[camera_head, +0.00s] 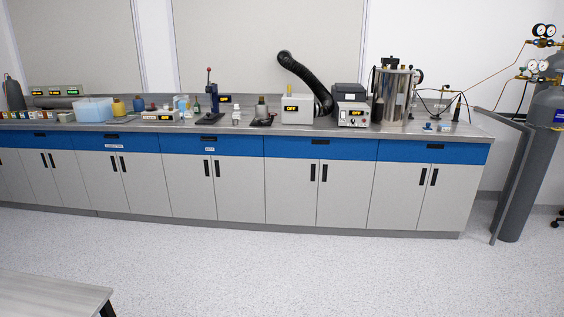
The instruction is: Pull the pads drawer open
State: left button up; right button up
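A row of blue drawers runs along the front of the long bench, all flush and closed. One blue drawer (235,147) left of centre has a black recessed handle (208,139) and a short white label (209,149) under it. The drawer to its left (140,142) carries a longer white label (114,146). The lettering is too small to read surely, so I cannot tell for certain which is the pads drawer; the short label could fit. Neither of my grippers is in view.
The bench top (455,130) holds instruments, bottles and a steel cylinder vessel (392,95). Grey cabinet doors (242,190) lie below the drawers. A grey table corner (50,295) is at lower left, gas cylinders (530,160) at right. The floor (280,270) before the bench is clear.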

aim_at(227, 145)
jog(key=i+u, duration=0.1)
jog(key=i, duration=0.45)
jog(key=i+u, duration=0.15)
jog(key=i, duration=0.45)
jog(key=i+l+u, duration=0.1)
jog(key=i, duration=0.45)
jog(key=i+l+u, duration=0.1)
jog(key=i, duration=0.45)
jog(key=i+j+u, duration=0.2)
jog(key=i+u, duration=0.2)
jog(key=i, duration=0.45)
jog(key=i+u, duration=0.45)
jog(key=i, duration=0.35)
